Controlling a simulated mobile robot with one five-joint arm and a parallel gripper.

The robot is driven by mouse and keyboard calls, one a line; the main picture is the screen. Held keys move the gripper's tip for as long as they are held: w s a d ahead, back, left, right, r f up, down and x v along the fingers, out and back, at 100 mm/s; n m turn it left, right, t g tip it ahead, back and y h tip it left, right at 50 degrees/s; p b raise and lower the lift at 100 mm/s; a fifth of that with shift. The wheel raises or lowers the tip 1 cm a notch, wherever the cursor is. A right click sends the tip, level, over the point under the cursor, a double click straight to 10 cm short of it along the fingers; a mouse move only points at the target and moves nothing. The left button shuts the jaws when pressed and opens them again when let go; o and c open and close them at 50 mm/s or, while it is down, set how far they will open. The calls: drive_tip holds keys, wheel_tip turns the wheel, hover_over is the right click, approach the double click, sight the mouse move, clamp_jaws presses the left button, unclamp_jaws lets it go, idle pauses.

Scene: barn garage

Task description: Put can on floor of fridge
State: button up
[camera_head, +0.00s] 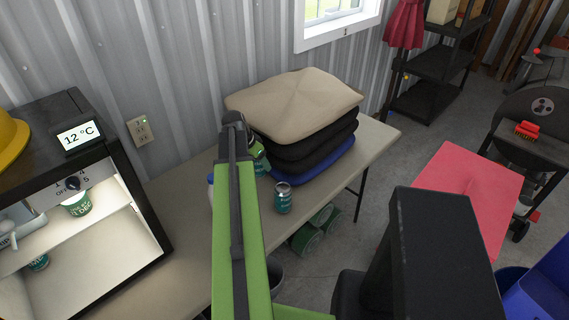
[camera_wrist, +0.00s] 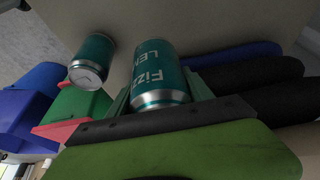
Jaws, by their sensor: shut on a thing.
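My gripper (camera_wrist: 158,92) is shut on a teal can (camera_wrist: 160,66) with "Fizz" lettering, its silver end towards the wrist camera. In the head view my gripper (camera_head: 256,152) is partly hidden behind my green arm, and a bit of the held can (camera_head: 261,167) shows over the table, beside the cushions. I cannot tell whether the can touches the tabletop. A second teal can (camera_head: 283,198) stands on the table, close by; it also shows in the wrist view (camera_wrist: 92,58). The fridge (camera_head: 152,212) at the left is open and lit, with a shelf and a floor (camera_head: 95,270).
A green tub (camera_head: 77,204) stands on the fridge shelf, and a teal can (camera_head: 39,263) is below it. Stacked cushions (camera_head: 295,105) fill the table's back. The table (camera_head: 170,200) is bare near the fridge. A red surface (camera_head: 470,190) is at the right.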

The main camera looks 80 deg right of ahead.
wheel_tip(320, 180, down, 10)
drive_tip(key=b, duration=1)
drive_tip(key=shift+f, duration=0.15)
drive_tip(key=shift+r, duration=0.25)
drive_tip(key=shift+f, duration=0.25)
drive_tip(key=o, duration=1.7)
drive_tip(key=shift+r, duration=0.1)
drive_tip(key=shift+o, duration=0.2)
